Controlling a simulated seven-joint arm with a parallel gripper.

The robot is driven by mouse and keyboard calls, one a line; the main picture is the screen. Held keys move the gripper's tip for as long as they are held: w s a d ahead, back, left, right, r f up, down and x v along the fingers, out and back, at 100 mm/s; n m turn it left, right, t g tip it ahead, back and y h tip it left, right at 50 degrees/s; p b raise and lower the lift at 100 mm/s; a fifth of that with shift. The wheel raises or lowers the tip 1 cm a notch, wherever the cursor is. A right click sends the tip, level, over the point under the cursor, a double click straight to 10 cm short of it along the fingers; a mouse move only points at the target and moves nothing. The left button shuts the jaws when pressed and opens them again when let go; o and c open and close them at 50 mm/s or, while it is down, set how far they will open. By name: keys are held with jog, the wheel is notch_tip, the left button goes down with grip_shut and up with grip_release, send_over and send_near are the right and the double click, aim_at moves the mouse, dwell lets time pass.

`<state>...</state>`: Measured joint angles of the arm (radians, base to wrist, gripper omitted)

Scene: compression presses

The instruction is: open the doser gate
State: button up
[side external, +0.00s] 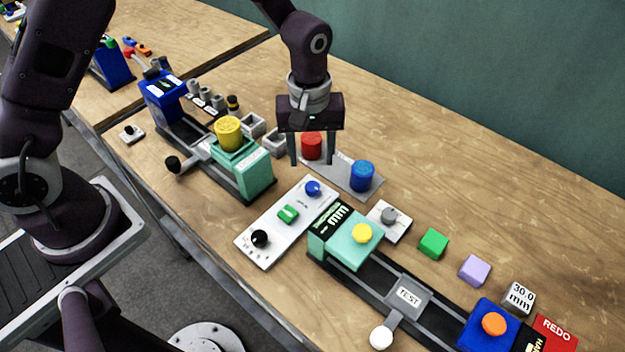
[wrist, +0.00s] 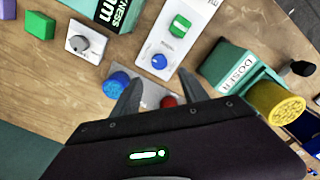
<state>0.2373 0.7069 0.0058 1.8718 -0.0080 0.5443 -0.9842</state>
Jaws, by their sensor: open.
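The doser is a teal block (side external: 256,171) with a yellow knurled cylinder (side external: 228,132) on top, left of centre in the side view. Its "DOSER" label shows in the wrist view (wrist: 238,72) at the right. A grey bar with a black knob (side external: 173,164) sticks out on its front left side, perhaps the gate handle. The knob also shows in the wrist view (wrist: 302,68). My gripper (side external: 312,162) is open and empty, pointing down, to the right of the doser. It hangs near a grey plate (side external: 338,175) bearing red (side external: 311,145) and blue (side external: 362,176) cylinders.
A white panel (side external: 270,226) with blue, green and black controls lies in front of the doser. A teal thickness tester (side external: 345,243) stands right of it. Small grey bins (side external: 252,125) sit behind the doser. The table at the back right is clear.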

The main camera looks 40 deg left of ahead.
aim_at(313, 185)
notch_tip(313, 185, down, 9)
jog(key=shift+d+r, duration=0.1)
jog(key=shift+d, duration=0.05)
grip_shut()
